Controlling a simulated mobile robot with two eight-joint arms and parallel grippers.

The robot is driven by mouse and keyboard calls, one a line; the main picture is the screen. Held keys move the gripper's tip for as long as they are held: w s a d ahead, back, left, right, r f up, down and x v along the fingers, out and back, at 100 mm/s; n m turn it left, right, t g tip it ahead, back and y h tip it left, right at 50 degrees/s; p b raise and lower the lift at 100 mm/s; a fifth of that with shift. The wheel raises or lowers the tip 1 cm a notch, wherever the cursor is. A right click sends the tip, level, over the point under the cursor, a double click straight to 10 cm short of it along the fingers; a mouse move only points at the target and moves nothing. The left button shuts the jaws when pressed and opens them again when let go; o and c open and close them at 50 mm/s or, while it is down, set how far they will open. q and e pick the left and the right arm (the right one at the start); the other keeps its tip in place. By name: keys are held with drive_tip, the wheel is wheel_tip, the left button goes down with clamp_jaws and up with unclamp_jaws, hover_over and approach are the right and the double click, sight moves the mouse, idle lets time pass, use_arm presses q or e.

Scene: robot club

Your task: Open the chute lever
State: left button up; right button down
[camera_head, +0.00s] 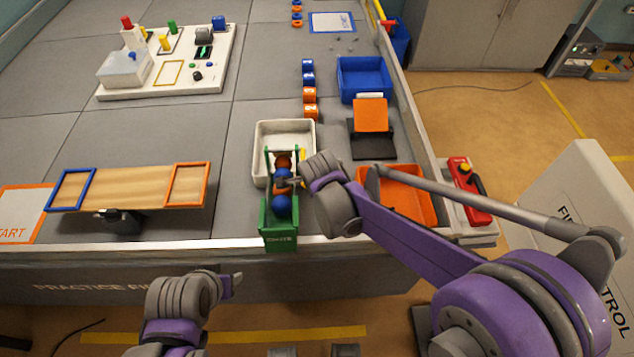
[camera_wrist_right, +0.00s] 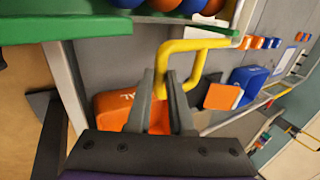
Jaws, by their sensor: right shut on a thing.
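The green chute (camera_head: 280,235) stands at the table's front edge with blue and orange balls (camera_head: 282,203) in it. In the right wrist view the chute's green rail (camera_wrist_right: 65,30) and the undersides of the balls (camera_wrist_right: 200,6) show at the top. The yellow chute lever (camera_wrist_right: 192,46) is a bent bar beside the rail. My right gripper (camera_wrist_right: 161,80) is shut on the lever's bent end. In the head view my right gripper (camera_head: 288,183) is at the chute's right side, and the lever is mostly hidden. My left gripper (camera_head: 232,284) is in front of the table, away from the chute; its fingers are unclear.
A white bin (camera_head: 262,130) stands behind the chute. An orange tray (camera_head: 425,210) and a red switch box (camera_head: 470,185) are to the right, partly behind my right arm. A wooden seesaw board (camera_head: 135,188) is at the left. A blue bin (camera_head: 385,75) stands farther back.

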drive_tip(key=shift+s, duration=0.1)
drive_tip(key=c, duration=0.8)
unclamp_jaws()
drive_tip(key=p+v, duration=0.1)
drive_tip(key=v, duration=0.9)
drive_tip(key=shift+s+r, duration=0.25)
drive_tip(key=shift+r, duration=0.1)
